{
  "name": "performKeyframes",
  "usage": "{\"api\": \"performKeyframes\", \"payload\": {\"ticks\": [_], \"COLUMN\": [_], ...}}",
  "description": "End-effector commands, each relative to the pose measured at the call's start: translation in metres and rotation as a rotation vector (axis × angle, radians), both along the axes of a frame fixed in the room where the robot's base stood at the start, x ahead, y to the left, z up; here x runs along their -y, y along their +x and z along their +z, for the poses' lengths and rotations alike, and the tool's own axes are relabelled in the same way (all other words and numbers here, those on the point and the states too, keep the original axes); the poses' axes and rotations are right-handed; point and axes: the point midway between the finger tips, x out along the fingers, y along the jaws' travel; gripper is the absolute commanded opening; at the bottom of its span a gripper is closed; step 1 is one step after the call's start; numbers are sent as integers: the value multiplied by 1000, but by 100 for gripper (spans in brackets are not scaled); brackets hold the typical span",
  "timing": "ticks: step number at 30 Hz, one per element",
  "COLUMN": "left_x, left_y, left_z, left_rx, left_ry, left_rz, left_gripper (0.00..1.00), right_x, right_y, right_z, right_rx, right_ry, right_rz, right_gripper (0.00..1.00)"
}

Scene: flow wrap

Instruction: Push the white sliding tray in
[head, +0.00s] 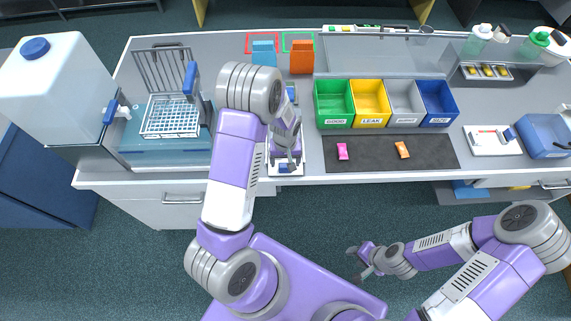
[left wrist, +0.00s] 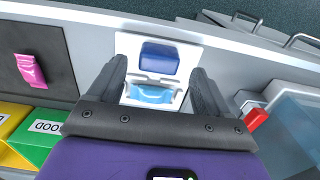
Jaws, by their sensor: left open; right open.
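The white sliding tray (head: 296,172) lies under my left gripper at the front edge of the bench. In the left wrist view the tray (left wrist: 124,46) holds a dark blue block (left wrist: 159,57) and a light blue packet (left wrist: 152,95). My left gripper (head: 290,160) is open above the tray. In the left wrist view its fingers (left wrist: 157,85) stand on either side of the blue pieces; whether they touch the tray I cannot tell. My left arm hides part of the tray's rear. My right gripper (head: 360,262) is open and empty, low in front of the bench.
A dark mat (head: 375,155) with a pink packet (head: 342,151) and an orange packet (head: 402,149) lies right of the tray. Green (head: 334,103), yellow, grey and blue bins stand behind it. A wire basket (head: 171,117) over a water bath stands left.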

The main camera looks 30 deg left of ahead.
Motion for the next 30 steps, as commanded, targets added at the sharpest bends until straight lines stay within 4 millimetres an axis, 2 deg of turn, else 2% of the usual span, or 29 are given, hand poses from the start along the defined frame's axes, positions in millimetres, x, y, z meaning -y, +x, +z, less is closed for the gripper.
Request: {"api": "performKeyframes", "payload": {"ticks": [1, 6, 17, 20, 30], "left_x": [0, 1, 1, 1, 1], "left_y": [-1, 0, 0, 0, 0], "left_z": [-10, -30, -37, -36, -36], "left_rx": [-4, -2, 1, 1, 1], "left_ry": [0, -1, -2, -2, -2], "left_rz": [0, -2, -2, -2, -2], "left_gripper": [79, 79, 79, 66, 14], "right_x": [0, 0, 0, 0, 0], "right_y": [0, 0, 0, 0, 0], "right_z": [-1, -2, -1, -1, -1], "right_rx": [0, 0, 1, 1, 1], "right_ry": [0, 0, 0, 0, 0], "right_rz": [0, 0, 0, 0, 0], "right_gripper": [43, 43, 43, 43, 43]}}
